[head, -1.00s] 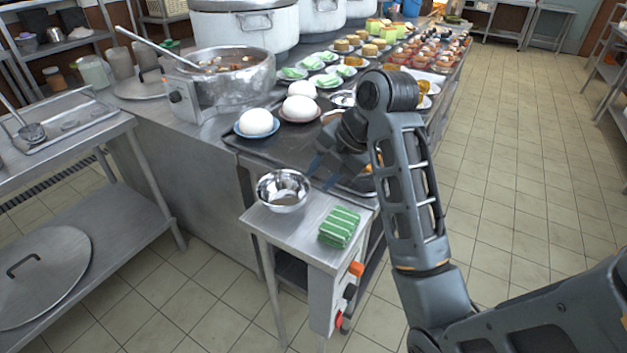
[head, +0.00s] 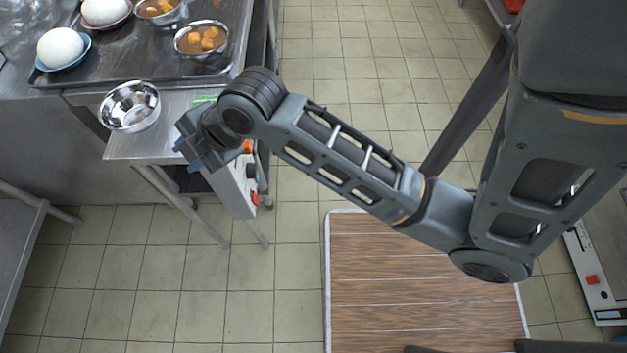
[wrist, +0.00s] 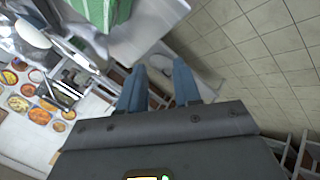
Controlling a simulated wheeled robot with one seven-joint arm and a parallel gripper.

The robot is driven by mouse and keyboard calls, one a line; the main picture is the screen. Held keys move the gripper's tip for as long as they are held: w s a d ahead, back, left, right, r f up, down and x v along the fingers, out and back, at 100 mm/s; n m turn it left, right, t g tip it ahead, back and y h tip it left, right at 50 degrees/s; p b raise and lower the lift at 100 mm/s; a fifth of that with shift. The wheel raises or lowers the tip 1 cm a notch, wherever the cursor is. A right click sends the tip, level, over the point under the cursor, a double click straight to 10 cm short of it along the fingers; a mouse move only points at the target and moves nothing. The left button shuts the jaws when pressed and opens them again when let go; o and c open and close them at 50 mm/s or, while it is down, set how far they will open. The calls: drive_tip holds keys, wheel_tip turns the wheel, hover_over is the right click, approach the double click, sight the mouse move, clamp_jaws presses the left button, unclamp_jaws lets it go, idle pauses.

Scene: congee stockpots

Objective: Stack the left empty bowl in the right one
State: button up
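One empty shiny metal bowl (head: 130,106) sits upright near the left end of the small steel side table in the head view. I see no second empty bowl. My gripper (head: 192,160) is to the right of the bowl, near the table's front edge, and apart from it. In the wrist view my gripper (wrist: 160,82) has its two blue fingers spread with nothing held between them. Part of the side table is hidden behind my arm in the head view.
A green striped cloth (wrist: 97,8) lies on the side table, mostly hidden by my arm in the head view. Behind, a dark tray (head: 105,66) holds white domes on plates and metal bowls of orange food (head: 201,38).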

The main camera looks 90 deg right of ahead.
drive_tip(key=s+a+m+t, duration=0.2)
drive_tip(key=s+a+m, duration=0.4)
drive_tip(key=s, duration=0.5)
drive_tip(key=shift+s+a+r+t, duration=0.15)
drive_tip(key=shift+a+r+t, duration=0.2)
drive_tip(key=shift+a, duration=0.5)
drive_tip(key=shift+o, duration=0.3)
drive_tip(key=s+a+r+m+t+y, duration=0.1)
drive_tip(key=s+a+r+m+t, duration=0.2)
drive_tip(key=s+r, duration=0.5)
drive_tip(key=shift+s+a+m, duration=0.25)
drive_tip(key=shift+s+m, duration=0.25)
drive_tip(key=shift+s, duration=0.5)
drive_tip(key=shift+s+r, duration=0.15)
drive_tip(key=shift+r, duration=0.15)
